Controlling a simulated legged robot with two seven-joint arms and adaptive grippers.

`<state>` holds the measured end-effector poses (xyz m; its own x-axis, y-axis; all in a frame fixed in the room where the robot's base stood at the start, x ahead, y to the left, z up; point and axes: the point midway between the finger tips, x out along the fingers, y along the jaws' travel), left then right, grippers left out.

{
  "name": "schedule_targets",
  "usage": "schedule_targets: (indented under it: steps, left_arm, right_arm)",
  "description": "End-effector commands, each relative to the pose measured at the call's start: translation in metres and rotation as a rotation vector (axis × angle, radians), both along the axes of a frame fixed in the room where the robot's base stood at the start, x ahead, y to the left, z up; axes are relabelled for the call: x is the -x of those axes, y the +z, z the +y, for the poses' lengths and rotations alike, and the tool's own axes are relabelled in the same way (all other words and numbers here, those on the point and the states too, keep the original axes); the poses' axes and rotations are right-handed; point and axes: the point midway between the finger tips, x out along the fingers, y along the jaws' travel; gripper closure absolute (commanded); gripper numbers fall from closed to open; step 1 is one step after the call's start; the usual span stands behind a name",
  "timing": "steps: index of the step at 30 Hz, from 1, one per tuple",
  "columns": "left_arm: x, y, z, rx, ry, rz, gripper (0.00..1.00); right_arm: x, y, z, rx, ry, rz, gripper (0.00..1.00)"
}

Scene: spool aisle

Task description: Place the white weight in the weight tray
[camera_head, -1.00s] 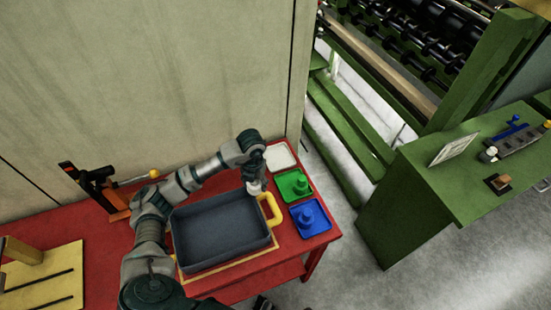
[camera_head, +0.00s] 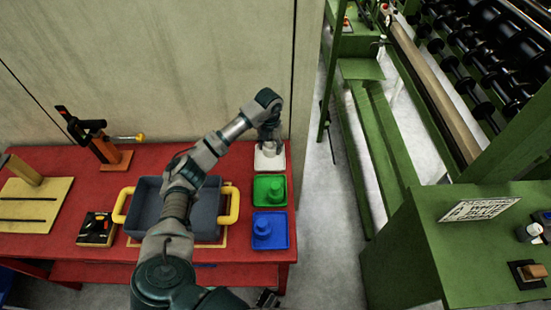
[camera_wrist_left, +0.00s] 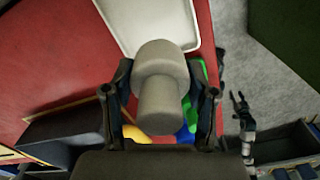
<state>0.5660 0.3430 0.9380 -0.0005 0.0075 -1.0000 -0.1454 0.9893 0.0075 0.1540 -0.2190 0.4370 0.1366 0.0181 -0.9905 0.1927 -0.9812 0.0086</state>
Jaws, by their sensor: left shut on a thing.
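My left gripper (camera_head: 268,143) is shut on the white weight (camera_head: 268,151), a stepped cylinder with a wide part and a narrower knob. In the left wrist view the white weight (camera_wrist_left: 165,75) sits between both fingers. The white tray (camera_head: 263,168) lies at the table's right end, behind the green tray. The weight is over this tray in the head view; in the wrist view the tray (camera_wrist_left: 125,25) shows beyond it. Whether they touch is unclear. My right gripper (camera_head: 268,299) shows only partly at the bottom; in the wrist view its fingers (camera_wrist_left: 238,97) look apart.
A green tray (camera_head: 259,201) and a blue tray (camera_head: 260,243) each hold a weight of their own colour. A grey bin (camera_head: 148,190) with yellow handles stands left of them, partly behind my left arm. The red table (camera_head: 60,235) ends just right of the trays.

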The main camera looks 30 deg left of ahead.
Motion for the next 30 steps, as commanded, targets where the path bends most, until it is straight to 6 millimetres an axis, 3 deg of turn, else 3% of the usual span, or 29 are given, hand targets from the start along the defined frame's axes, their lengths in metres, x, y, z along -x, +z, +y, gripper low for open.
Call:
schedule_targets:
  steps: [3, 15, 27, 28, 30]
  left_arm:
    - [0.0, -0.024, -0.001, 0.001, 0.001, 0.002, 0.88]
    - [-0.001, -0.067, -0.01, -0.008, 0.0, 0.001, 0.88]
    - [-0.001, -0.075, -0.005, -0.005, 0.0, 0.001, 0.88]
    - [-0.001, -0.075, -0.004, -0.005, 0.0, 0.002, 0.36]
    - [-0.001, -0.075, -0.004, -0.005, 0.001, 0.002, 0.18]
  right_arm:
    - [-0.002, 0.001, 0.001, -0.001, -0.001, -0.001, 0.48]
    - [-0.007, 0.002, -0.002, -0.006, 0.001, -0.002, 0.48]
    - [-0.007, 0.002, -0.004, -0.001, -0.001, 0.004, 0.48]
    - [-0.008, 0.004, -0.004, -0.002, -0.002, 0.002, 0.48]
    - [-0.011, 0.005, -0.003, -0.004, -0.002, -0.003, 0.48]
